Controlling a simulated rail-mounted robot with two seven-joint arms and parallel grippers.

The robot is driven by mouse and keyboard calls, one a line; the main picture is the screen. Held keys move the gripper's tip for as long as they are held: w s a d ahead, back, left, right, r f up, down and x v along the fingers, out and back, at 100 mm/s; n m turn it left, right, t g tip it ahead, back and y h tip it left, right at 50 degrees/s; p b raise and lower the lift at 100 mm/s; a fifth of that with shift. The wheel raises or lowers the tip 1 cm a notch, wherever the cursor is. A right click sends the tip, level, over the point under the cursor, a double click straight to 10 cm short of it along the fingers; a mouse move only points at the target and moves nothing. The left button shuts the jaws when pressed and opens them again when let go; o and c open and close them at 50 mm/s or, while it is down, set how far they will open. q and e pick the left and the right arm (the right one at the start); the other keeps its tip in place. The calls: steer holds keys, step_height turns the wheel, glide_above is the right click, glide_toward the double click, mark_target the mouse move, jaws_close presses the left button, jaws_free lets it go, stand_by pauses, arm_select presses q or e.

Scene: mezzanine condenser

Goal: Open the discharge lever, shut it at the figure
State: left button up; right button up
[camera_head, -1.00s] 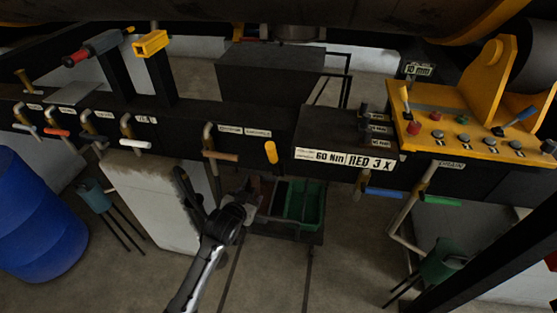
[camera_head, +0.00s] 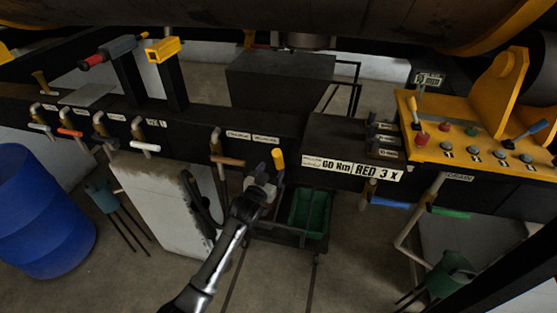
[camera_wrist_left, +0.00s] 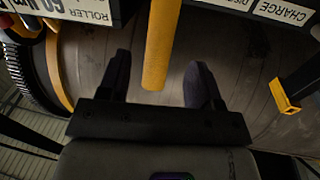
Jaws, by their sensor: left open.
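The yellow lever (camera_head: 278,158) hangs at the beam's front edge, by a small label (camera_head: 265,139) that I cannot read in the head view. In the left wrist view, a label reading "DISC..." (camera_wrist_left: 242,27) shows near the yellow lever (camera_wrist_left: 158,50), partly cut off. My left gripper (camera_head: 270,180) is open just below the lever. In the left wrist view the lever's end lies between the two spread fingers of the left gripper (camera_wrist_left: 160,85), with gaps on both sides. My right gripper is in neither view.
A label reading "60 Nm" and "RED 3 X" (camera_head: 350,168) is right of the lever. A yellow control panel (camera_head: 470,140) stands at right. A green bin (camera_head: 310,213) sits below; a blue drum (camera_head: 40,215) stands at left.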

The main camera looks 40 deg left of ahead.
mark_target(277, 164)
arm_select(q)
steer(key=shift+x, duration=3.15)
